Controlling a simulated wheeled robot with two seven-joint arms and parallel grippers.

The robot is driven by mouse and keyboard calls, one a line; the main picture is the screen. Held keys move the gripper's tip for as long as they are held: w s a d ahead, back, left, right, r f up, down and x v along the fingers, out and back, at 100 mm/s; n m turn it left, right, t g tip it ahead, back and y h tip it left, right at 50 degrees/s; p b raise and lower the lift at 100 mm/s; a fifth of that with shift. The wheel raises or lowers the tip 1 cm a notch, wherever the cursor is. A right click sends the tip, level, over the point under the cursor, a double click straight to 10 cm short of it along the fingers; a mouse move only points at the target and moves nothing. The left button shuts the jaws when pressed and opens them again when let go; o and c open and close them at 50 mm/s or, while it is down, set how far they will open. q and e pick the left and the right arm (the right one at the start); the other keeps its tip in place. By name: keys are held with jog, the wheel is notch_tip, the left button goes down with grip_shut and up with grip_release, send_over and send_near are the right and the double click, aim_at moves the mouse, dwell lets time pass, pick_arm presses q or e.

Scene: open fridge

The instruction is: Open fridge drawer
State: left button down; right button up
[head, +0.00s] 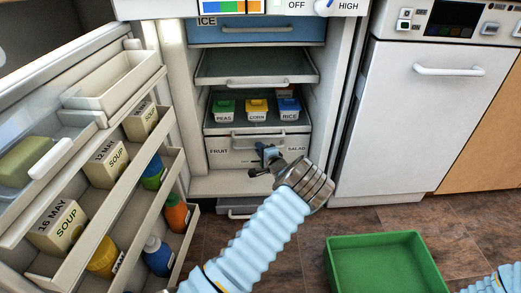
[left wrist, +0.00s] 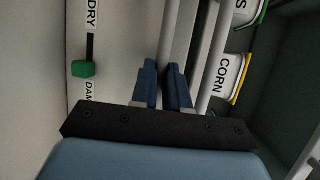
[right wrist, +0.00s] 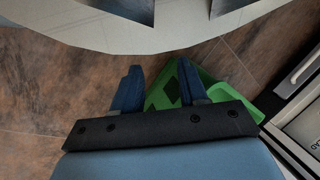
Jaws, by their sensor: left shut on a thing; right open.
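The fridge drawer (head: 230,158) is a pale front marked FRUIT and SALAD, low in the open fridge. Its light bar handle (head: 245,136) runs along the top of the front. My left gripper (head: 268,154) is at the drawer front, right of its middle. In the left wrist view its blue fingers (left wrist: 163,85) are shut on the handle (left wrist: 181,40), beside the DRY/DAMP slider with a green knob (left wrist: 83,69). My right gripper (right wrist: 157,88) is open and empty above the floor, seen only in the right wrist view.
The shelf above holds tubs marked PEAS (head: 224,109), CORN (head: 257,109) and RICE (head: 288,109). The open fridge door (head: 75,125) with soup cartons and bottles stands left. A green crate (head: 385,238) lies on the floor at the right, before a white appliance (head: 400,120).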

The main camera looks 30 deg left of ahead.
pick_arm(q)
jog(key=s+d+p, duration=0.4)
jog(key=s+d, duration=0.4)
jog(key=s, duration=0.6)
jog(key=s+d+p, duration=0.4)
jog(key=s+d, duration=0.5)
jog(key=s, duration=0.5)
jog(key=shift+p, duration=0.3)
jog(key=shift+s+d, duration=0.1)
jog(key=c, duration=1.1)
grip_release()
jog(key=shift+c, duration=0.2)
jog(key=p+v, duration=0.1)
jog(key=v, duration=1.2)
jog(key=shift+s+d, duration=0.2)
jog(key=shift+d, duration=0.15)
jog(key=shift+r, duration=0.1)
